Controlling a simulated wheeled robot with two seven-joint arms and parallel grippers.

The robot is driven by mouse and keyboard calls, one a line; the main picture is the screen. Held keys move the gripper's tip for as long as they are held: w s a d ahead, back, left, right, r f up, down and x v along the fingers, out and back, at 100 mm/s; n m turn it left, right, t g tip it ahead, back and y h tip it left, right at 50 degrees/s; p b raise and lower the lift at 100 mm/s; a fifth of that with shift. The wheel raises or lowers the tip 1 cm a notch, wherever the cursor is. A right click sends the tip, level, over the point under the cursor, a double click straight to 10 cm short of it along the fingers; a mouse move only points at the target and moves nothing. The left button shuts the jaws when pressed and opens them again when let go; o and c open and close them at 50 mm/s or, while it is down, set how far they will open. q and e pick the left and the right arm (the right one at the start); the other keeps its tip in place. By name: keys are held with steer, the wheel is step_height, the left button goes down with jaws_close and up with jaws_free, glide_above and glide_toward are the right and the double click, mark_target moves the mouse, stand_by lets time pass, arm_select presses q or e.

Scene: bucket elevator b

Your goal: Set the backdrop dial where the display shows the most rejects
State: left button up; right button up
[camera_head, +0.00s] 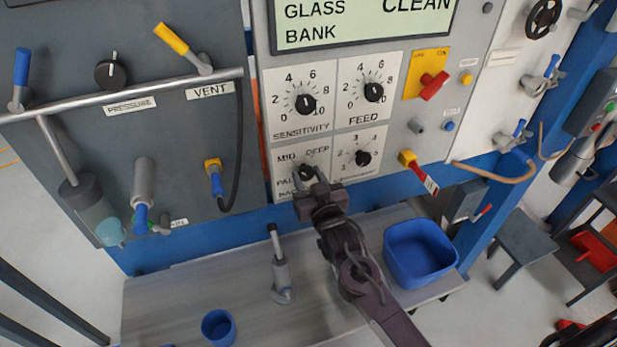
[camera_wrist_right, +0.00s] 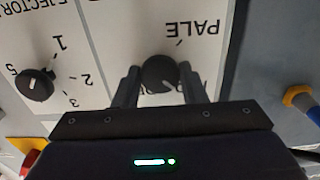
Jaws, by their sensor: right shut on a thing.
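The backdrop dial (camera_head: 306,172) is a black knob on a white plate low on the panel, lettered MID, DEEP and PALE, with its lower label partly covered. My right gripper (camera_head: 312,190) is at this dial, its fingers shut on the knob. In the right wrist view the dial (camera_wrist_right: 160,73) sits between the two fingers, with the word PALE beside it upside down. I cannot read clearly where its pointer stands. The display (camera_head: 350,24) above is cut off by the top edge and shows GLASS, BANK and CLEAN. My left gripper is out of view.
Sensitivity (camera_head: 306,104), feed (camera_head: 374,92) and ejector (camera_head: 362,157) dials sit close by. A red-handled switch (camera_head: 432,85) is to the right. A blue bin (camera_head: 420,252), blue cup (camera_head: 218,327) and upright metal lever (camera_head: 281,270) stand on the grey shelf below.

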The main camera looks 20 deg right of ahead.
steer(key=shift+f, duration=0.15)
steer(key=o, duration=1)
steer(key=shift+s, duration=0.1)
steer(key=shift+s, duration=0.3)
steer(key=s+b, duration=0.2)
steer(key=s, duration=0.5)
steer(key=shift+d+b, duration=0.15)
steer(key=shift+b, duration=0.15)
